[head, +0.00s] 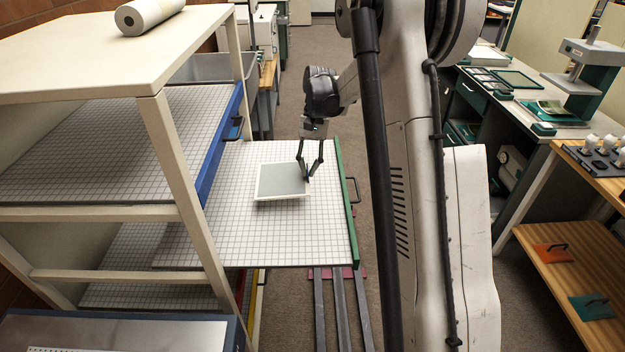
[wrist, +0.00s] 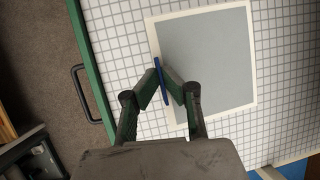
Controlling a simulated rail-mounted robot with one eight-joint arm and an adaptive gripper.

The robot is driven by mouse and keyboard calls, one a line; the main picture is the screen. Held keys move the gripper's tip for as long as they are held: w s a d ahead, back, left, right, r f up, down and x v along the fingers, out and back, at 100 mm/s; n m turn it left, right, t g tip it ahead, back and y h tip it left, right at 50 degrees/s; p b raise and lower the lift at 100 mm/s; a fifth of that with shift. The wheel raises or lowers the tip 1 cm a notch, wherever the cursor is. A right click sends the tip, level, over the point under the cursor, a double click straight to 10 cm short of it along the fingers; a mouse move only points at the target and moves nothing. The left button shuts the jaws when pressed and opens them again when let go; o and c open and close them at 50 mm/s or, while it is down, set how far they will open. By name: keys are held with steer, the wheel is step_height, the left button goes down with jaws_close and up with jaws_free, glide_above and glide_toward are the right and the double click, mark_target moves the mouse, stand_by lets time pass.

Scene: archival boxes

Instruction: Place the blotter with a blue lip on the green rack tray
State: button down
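The blotter (head: 282,181) is a grey sheet with a pale border, over the white gridded surface of the pulled-out green-fronted rack tray (head: 300,241). Its blue lip (wrist: 161,84) shows in the wrist view, on the edge facing the tray's green front. My gripper (head: 307,174) is at that edge, and its fingertips close on the lip from both sides in the wrist view. The blotter (wrist: 212,60) looks flat and roughly parallel to the tray. I cannot tell whether it touches the surface or sits just above it. The fingers hide part of the lip.
A blue-fronted tray (head: 222,140) sits higher in the cream rack, left of the green tray. A paper roll (head: 145,14) lies on the rack top. A workbench with a green press (head: 588,75) stands at right. Grey floor rails (head: 340,310) run below the green tray.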

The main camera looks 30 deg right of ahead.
mark_target(312, 191)
steer(key=shift+w+d+f, duration=0.25)
steer(key=shift+d+f, duration=0.35)
steer(key=shift+d, duration=0.3)
steer(key=shift+f, duration=2)
steer(key=c, duration=2.4)
jaws_free()
steer(key=o, duration=0.5)
steer(key=shift+r, duration=0.1)
